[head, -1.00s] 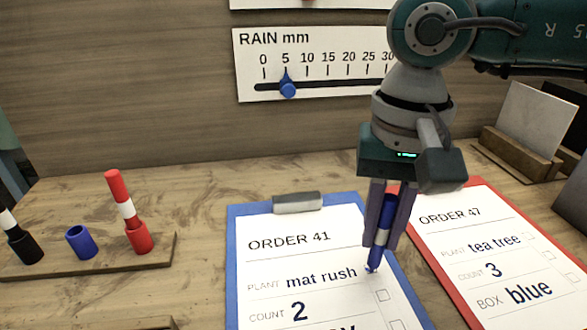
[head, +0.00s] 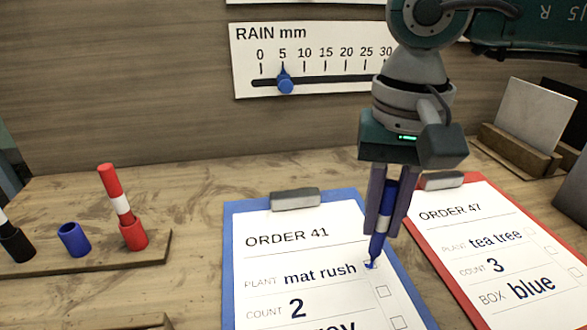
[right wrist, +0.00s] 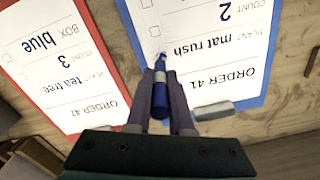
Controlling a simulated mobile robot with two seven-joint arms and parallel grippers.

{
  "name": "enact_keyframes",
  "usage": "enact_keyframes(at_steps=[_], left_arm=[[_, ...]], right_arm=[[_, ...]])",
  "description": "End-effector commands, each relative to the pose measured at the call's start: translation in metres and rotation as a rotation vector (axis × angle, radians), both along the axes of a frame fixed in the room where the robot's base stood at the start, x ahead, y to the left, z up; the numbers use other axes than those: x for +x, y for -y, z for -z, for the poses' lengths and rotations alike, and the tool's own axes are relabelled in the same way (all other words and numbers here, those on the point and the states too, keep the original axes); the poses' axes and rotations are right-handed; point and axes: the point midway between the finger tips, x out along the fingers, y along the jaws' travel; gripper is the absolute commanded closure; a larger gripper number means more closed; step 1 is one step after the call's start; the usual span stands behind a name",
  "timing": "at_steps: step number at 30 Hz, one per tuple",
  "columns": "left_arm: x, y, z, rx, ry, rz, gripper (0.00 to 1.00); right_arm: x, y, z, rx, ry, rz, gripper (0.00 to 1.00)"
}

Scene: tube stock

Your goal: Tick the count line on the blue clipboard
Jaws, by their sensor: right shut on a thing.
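The blue clipboard (head: 230,232) lies on the table with the ORDER 41 sheet (head: 290,224), which reads plant mat rush and count 2. My right gripper (head: 385,233) is shut on a blue marker (head: 384,215), tip down, over the sheet's right side. The tip is at the box on the plant line, where a small blue mark shows. The count line's box (head: 382,291) is just below and looks empty. The right wrist view also shows the marker (right wrist: 160,97) with its tip at the plant line's box. My left gripper is out of view.
A red clipboard (head: 421,242) with ORDER 47 lies close on the right. A wooden holder (head: 100,264) at left has a blue cap (head: 74,240), a red marker (head: 112,190) and a black one. A rain gauge board (head: 310,60) hangs on the wall.

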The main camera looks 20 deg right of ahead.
Motion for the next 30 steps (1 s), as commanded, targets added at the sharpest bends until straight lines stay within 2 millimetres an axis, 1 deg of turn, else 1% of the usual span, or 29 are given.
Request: enact_keyframes(at_steps=[18, 26, 30], left_arm=[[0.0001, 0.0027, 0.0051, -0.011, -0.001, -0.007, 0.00], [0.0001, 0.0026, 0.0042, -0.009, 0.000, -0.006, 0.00], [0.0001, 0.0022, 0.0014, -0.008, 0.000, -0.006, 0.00]], right_arm=[[0.0006, 0.0014, 0.0006, 0.001, -0.001, 0.000, 1.00], [0.0005, 0.0013, -0.0004, 0.001, -0.001, 0.000, 1.00], [0.0006, 0.0014, -0.0045, 0.000, 0.000, 0.000, 1.00]])
